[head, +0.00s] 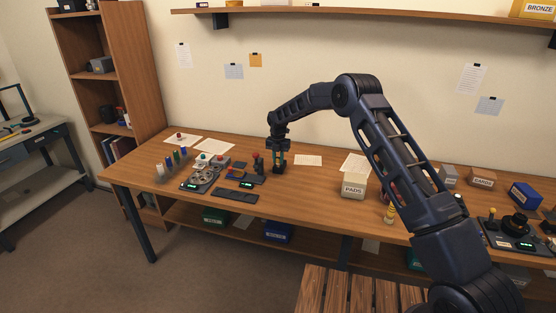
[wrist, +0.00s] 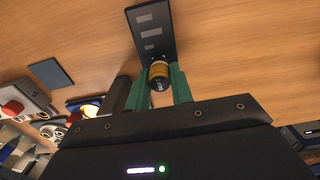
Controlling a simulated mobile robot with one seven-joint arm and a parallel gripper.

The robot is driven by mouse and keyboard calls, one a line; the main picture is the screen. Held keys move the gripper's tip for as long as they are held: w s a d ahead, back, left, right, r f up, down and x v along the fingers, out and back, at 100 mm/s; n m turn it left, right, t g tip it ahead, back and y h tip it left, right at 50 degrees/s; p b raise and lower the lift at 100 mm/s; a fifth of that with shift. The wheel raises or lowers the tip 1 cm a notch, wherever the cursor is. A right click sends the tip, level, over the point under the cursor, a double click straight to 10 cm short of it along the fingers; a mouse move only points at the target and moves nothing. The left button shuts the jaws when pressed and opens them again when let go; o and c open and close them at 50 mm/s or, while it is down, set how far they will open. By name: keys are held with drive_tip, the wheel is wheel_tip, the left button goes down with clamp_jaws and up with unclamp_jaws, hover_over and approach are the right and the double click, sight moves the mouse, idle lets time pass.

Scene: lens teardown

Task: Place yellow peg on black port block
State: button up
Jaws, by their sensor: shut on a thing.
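My gripper (head: 279,160) is over the middle of the long workbench, pointing down. In the wrist view its two green fingers (wrist: 158,88) are shut on the yellow peg (wrist: 158,77), a short gold-yellow cylinder with a dark end toward the camera. A black block (wrist: 150,33) with several grey rectangles on its face, seemingly the black port block, lies just beyond the fingertips. The peg overlaps the block's near end in this view. I cannot tell whether they touch. In the head view the fingers cover most of the peg and the block is hard to make out.
A device with discs (head: 203,175) and several coloured posts (head: 176,157) stand left of my gripper. A flat black bar (head: 234,195) lies at the front. A box marked PADS (head: 354,190) stands to the right.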

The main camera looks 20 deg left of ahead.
sight(278, 158)
drive_tip(key=shift+f, duration=0.15)
drive_tip(key=o, duration=0.9)
drive_tip(key=shift+o, duration=0.2)
wheel_tip(278, 158, up, 12)
drive_tip(key=shift+r, duration=0.2)
